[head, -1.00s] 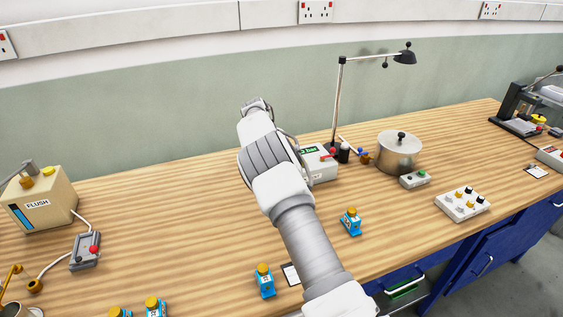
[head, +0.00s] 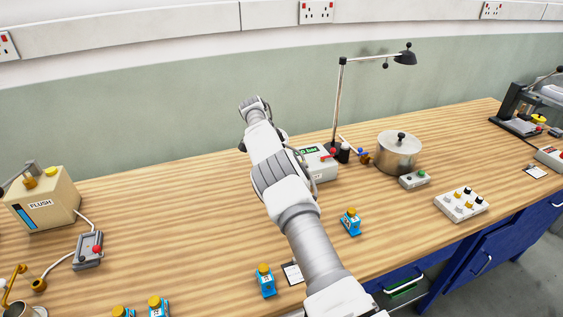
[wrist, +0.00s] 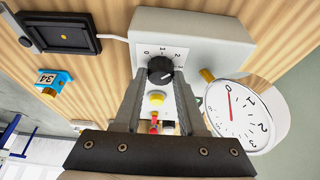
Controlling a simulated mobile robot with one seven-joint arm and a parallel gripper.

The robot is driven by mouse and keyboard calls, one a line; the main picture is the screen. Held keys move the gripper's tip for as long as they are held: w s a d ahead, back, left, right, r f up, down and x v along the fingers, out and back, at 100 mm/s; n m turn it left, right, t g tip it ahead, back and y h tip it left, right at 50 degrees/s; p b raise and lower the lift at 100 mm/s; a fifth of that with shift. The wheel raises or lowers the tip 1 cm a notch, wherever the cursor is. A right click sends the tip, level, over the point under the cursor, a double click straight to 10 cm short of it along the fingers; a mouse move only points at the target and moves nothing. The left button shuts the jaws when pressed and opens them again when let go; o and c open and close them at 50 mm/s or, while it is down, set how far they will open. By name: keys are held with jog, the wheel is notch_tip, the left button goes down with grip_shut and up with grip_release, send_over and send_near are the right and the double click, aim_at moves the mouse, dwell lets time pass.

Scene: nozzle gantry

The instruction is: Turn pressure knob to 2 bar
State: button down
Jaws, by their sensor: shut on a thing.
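In the wrist view a black pressure knob (wrist: 160,69) sits on the pale panel of a white box (wrist: 200,40), with a printed scale of numbers starting at 0 around it. My gripper (wrist: 161,76) has one finger on each side of the knob and is shut on it. The knob's pointer is too small to read for certain. In the head view my arm hides the gripper and knob.
A yellow button (wrist: 156,97) and a red part (wrist: 154,121) lie just below the knob, between my fingers. In the head view a box with a green display (head: 326,170), a steel pot (head: 397,152) and a lamp (head: 339,100) stand right of my arm.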

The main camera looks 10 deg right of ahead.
jog(key=shift+f, duration=0.1)
jog(key=shift+c, duration=2.4)
grip_release()
jog(key=p+v, duration=0.8)
jog(key=v, duration=0.9)
jog(key=shift+r, duration=0.3)
jog(key=shift+d, duration=0.1)
